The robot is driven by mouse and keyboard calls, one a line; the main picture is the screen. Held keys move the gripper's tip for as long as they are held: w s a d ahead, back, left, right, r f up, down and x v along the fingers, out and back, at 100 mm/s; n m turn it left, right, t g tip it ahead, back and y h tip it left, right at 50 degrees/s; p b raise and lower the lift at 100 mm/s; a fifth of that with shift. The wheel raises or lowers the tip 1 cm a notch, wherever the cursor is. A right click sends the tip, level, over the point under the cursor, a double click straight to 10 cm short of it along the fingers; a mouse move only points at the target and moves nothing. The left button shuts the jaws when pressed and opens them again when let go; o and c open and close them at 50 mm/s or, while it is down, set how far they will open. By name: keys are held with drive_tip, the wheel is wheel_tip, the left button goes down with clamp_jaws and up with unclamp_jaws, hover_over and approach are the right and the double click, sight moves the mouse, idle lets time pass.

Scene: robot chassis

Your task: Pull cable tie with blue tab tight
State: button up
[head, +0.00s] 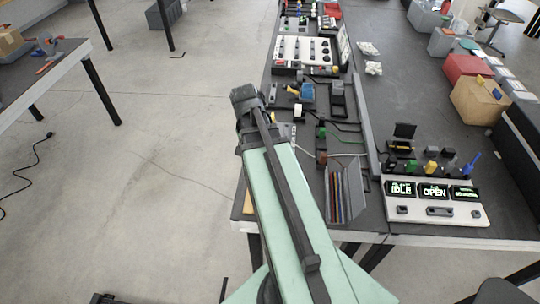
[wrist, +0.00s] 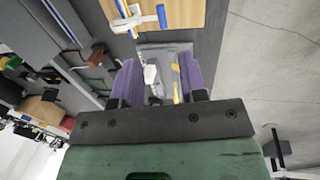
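In the wrist view, a white strap-like piece (wrist: 138,20) with a small blue end (wrist: 162,16) lies across a tan board (wrist: 195,14), at the top of the picture. It looks like the cable tie with the blue tab, but it is too small to be sure. My gripper (wrist: 160,72) shows two purple fingers standing apart, with a clear gap. A white tab (wrist: 150,74) and a yellow strip (wrist: 177,84) show in the gap; I cannot tell their depth, and neither is visibly gripped. The blue end lies beyond the fingertips. In the head view my arm hides the board's surroundings.
In the head view, a dark bench carries a panel reading IDLE and OPEN (head: 433,200), a rack of coloured sheets (head: 345,192), a white switch panel (head: 303,50) and a cardboard box (head: 480,100). Open floor (head: 150,130) lies left of the bench.

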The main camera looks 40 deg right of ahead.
drive_tip(key=f+b, duration=0.3)
drive_tip(key=s+f+b, duration=0.1)
drive_tip(key=f+b, duration=0.3)
drive_tip(key=d+f+b, duration=0.1)
drive_tip(key=f+b, duration=0.2)
drive_tip(key=f, duration=0.1)
drive_tip(key=shift+s+d+b, duration=0.1)
drive_tip(key=shift+s+b, duration=0.15)
drive_tip(key=shift+b, duration=0.15)
drive_tip(key=shift+r, duration=0.1)
clamp_jaws()
